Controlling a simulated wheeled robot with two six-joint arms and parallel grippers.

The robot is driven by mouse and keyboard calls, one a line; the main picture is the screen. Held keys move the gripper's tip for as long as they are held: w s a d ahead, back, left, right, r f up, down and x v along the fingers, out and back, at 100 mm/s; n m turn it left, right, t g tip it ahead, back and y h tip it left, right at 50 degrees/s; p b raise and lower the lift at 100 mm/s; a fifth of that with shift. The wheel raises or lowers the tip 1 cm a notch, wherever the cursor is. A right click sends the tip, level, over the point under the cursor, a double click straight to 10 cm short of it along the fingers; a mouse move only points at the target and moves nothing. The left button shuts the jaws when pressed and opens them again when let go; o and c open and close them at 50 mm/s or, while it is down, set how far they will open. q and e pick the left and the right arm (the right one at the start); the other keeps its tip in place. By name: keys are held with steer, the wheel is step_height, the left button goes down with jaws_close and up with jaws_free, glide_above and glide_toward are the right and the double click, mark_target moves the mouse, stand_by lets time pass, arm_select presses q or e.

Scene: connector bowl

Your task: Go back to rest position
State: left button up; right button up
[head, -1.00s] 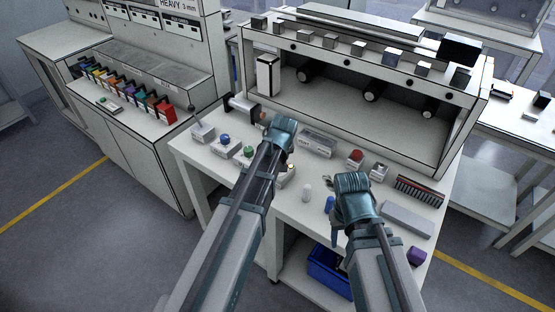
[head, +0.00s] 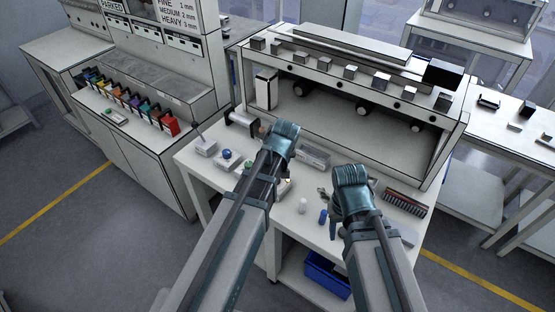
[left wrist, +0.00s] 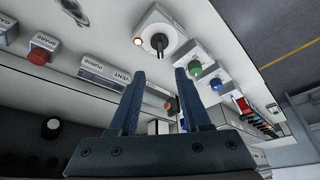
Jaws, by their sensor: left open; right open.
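My left gripper (head: 283,135) reaches over the middle of the white workbench (head: 290,219) in the head view. In the left wrist view its two fingers (left wrist: 160,95) stand apart with nothing between them. Beyond them is a white rounded device (left wrist: 158,28) with a black prong and a small lit orange spot. My right gripper (head: 336,225) is to the right, over the bench's front part, with its jaws turned down. I see nothing held in it, though its fingertips are partly hidden. No connector or bowl can be clearly made out.
Boxes with a blue button (head: 226,154) and a green button (left wrist: 195,68) stand on the bench. A white shelf unit (head: 262,64) rises behind it. A blue bin (head: 325,275) sits below. Grey floor (head: 80,250) is open at the left.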

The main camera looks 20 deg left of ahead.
arm_select(q)
steer(key=shift+s+d+r, duration=0.1)
steer(key=shift+s+r, duration=0.05)
steer(key=shift+r, duration=0.3)
steer(key=s+d+f+m+g, duration=0.1)
steer(key=s+d+m, duration=0.3)
steer(key=s, duration=0.5)
steer(key=s+d+f+m+g, duration=0.1)
steer(key=s+d+m+g, duration=0.2)
steer(key=s, duration=0.6)
steer(key=d+m, duration=0.2)
steer(key=d, duration=0.1)
steer(key=shift+s+d+h, duration=0.3)
steer(key=shift+s+d, duration=0.05)
steer(key=shift+s, duration=0.05)
steer(key=shift+c, duration=0.3)
